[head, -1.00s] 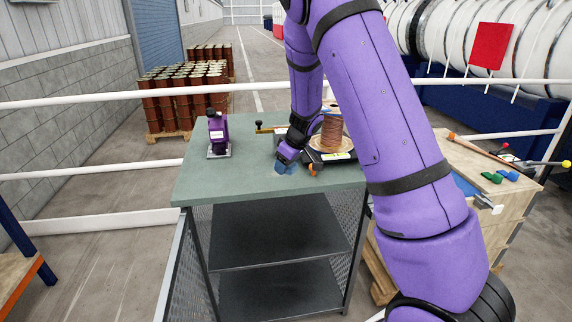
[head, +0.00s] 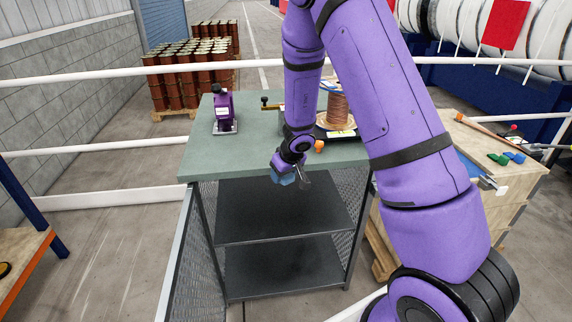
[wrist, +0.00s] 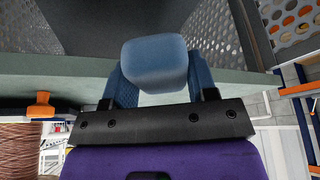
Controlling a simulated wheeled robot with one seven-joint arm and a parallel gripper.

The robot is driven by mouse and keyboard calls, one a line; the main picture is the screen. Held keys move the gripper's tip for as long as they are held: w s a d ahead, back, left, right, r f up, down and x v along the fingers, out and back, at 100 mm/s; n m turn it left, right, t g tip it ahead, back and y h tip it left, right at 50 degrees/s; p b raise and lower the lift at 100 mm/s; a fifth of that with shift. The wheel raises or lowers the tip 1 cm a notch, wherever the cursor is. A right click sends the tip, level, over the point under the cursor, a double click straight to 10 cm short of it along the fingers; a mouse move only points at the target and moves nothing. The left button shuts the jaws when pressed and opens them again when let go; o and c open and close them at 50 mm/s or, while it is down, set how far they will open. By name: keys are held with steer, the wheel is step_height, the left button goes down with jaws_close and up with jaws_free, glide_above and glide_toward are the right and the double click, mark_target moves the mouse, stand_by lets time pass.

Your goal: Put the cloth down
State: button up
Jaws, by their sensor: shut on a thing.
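The cloth (wrist: 154,62) is a smooth, rounded blue-grey bundle between my gripper's blue fingers in the wrist view. In the head view it is a small blue patch (head: 284,178), mostly hidden by the gripper. My gripper (head: 286,174) is shut on the cloth and points down, overlapping the front edge of the green worktop (head: 238,158). I cannot tell whether the cloth touches anything below it.
A purple bottle-like device (head: 223,112) stands on the worktop's left. A copper wire spool (head: 338,110) stands at the back right. Dark shelves (head: 275,208) lie beneath. A wooden bench (head: 510,195) with tools is at right. The worktop's left front is clear.

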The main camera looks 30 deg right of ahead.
step_height(320, 180, down, 6)
steer(key=s+a+m, duration=0.2)
steer(key=a, duration=0.1)
steer(key=shift+s+h, duration=0.15)
steer(key=shift+h, duration=0.25)
